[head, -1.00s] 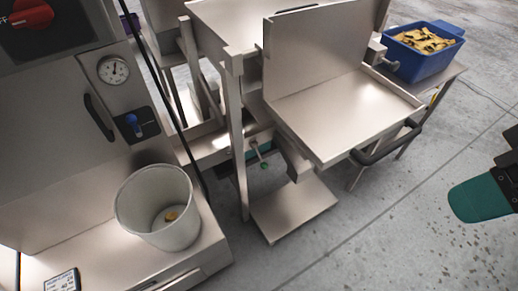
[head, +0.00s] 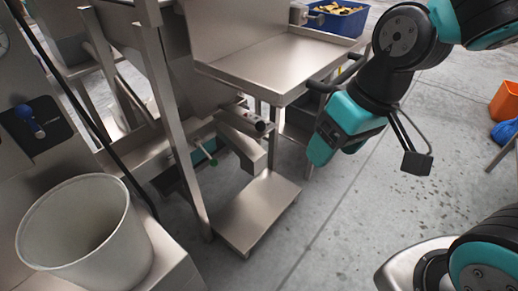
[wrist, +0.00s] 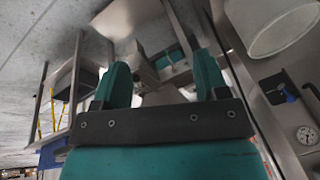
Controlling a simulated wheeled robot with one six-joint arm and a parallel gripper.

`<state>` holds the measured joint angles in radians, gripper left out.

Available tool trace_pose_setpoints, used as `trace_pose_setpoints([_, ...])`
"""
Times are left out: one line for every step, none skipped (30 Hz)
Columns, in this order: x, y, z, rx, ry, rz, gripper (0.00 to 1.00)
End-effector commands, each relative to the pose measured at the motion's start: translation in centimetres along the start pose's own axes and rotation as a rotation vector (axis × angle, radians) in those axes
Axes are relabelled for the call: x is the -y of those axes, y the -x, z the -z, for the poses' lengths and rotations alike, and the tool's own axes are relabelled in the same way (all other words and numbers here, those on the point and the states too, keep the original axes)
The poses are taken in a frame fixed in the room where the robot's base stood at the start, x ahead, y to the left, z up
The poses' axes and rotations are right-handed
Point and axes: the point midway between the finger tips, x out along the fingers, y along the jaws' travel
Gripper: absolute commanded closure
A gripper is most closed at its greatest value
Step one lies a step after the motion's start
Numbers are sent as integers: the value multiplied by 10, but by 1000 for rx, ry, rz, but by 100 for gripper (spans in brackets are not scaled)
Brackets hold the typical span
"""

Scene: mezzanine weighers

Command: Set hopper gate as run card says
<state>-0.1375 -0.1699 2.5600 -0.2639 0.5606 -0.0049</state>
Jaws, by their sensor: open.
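A lever with a green knob (head: 211,161) sticks out low on the steel weigher frame, in front of a dark green panel. A blue-handled lever (head: 30,121) sits in a dark slotted plate at the left; it also shows in the wrist view (wrist: 282,92). I cannot tell which lever is the hopper gate. The run card is not in view now. My gripper (head: 322,148) hangs right of the green knob, apart from it. In the wrist view, its two teal fingers (wrist: 162,76) are spread and empty, with the weigher frame beyond.
A white bucket (head: 85,225) stands at the lower left. A steel tray (head: 275,62) overhangs the lever, and a low steel platform (head: 258,212) lies below. A blue bin (head: 340,20) is at the back. An orange bin (head: 507,100) is at the right. Floor between is clear.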

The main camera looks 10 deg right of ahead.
Motion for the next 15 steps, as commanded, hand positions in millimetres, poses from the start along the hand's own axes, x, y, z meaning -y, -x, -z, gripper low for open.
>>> trace_pose_setpoints([-17, -46, -7, -3, -27, -17, 33])
trace_pose_setpoints([-25, -60, -8, -6, -42, -29, 33])
trace_pose_setpoints([-34, -78, -10, -12, -59, -43, 33])
trace_pose_setpoints([-42, -91, -12, -15, -72, -53, 33])
trace_pose_setpoints([-49, -105, -13, -19, -85, -64, 33])
trace_pose_setpoints([-59, -122, -14, -24, -99, -76, 33])
trace_pose_setpoints([-66, -136, -15, -28, -109, -85, 33])
trace_pose_setpoints([-73, -149, -16, -33, -117, -93, 33])
trace_pose_setpoints([-81, -165, -16, -40, -125, -101, 33])
trace_pose_setpoints([-87, -177, -16, -45, -129, -105, 33])
trace_pose_setpoints([-93, -189, -15, -50, -129, -108, 33])
trace_pose_setpoints([-100, -204, -14, -59, -129, -110, 33])
trace_pose_setpoints([-105, -214, -13, -66, -125, -109, 33])
trace_pose_setpoints([-110, -226, -11, -74, -119, -106, 33])
trace_pose_setpoints([-116, -240, -7, -88, -107, -98, 33])
